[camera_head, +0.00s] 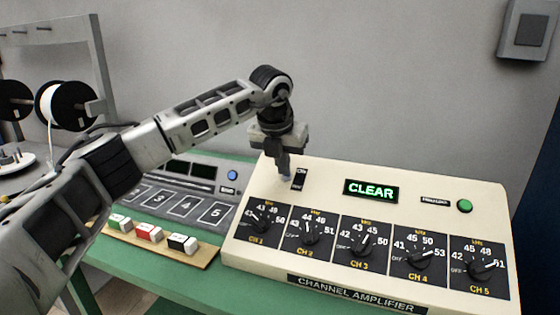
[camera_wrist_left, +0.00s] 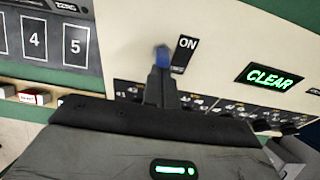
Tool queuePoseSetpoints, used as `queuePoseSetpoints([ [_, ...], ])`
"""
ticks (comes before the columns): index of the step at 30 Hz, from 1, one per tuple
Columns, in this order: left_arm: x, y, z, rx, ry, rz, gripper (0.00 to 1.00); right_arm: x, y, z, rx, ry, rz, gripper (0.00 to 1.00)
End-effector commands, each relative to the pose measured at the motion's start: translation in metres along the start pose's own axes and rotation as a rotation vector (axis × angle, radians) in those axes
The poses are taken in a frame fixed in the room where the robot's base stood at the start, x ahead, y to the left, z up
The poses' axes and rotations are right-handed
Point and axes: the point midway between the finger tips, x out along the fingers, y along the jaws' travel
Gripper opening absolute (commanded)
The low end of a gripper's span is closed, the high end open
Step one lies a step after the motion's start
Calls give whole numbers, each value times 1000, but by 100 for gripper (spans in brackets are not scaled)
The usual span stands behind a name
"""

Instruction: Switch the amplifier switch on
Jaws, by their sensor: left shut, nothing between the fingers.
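The cream channel amplifier (camera_head: 400,194) stands on the green bench. My left gripper (camera_head: 286,176) points down at its upper left part, just left of the black switch label (camera_head: 299,179). In the left wrist view the label (camera_wrist_left: 184,52) reads ON at its top. The closed, blue-tipped fingers (camera_wrist_left: 162,58) are just left of that label. The fingers are shut and hold nothing. The switch lever is not clearly seen apart from the fingertips. I cannot tell whether they touch it. My right gripper is not in view.
A green CLEAR display (camera_head: 371,191), a green button (camera_head: 464,206) and a row of CH dials (camera_head: 362,243) are on the amplifier. A grey numbered panel (camera_head: 172,200) and coloured blocks (camera_head: 148,232) lie to the left. Spools (camera_head: 66,104) hang on a rack.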

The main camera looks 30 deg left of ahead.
Motion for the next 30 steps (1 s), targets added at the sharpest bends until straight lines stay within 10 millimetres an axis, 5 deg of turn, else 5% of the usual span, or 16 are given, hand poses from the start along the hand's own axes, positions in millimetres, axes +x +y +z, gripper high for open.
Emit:
queuePoseSetpoints([
  [30,-15,0,7,-1,0,1,0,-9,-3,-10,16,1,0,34],
])
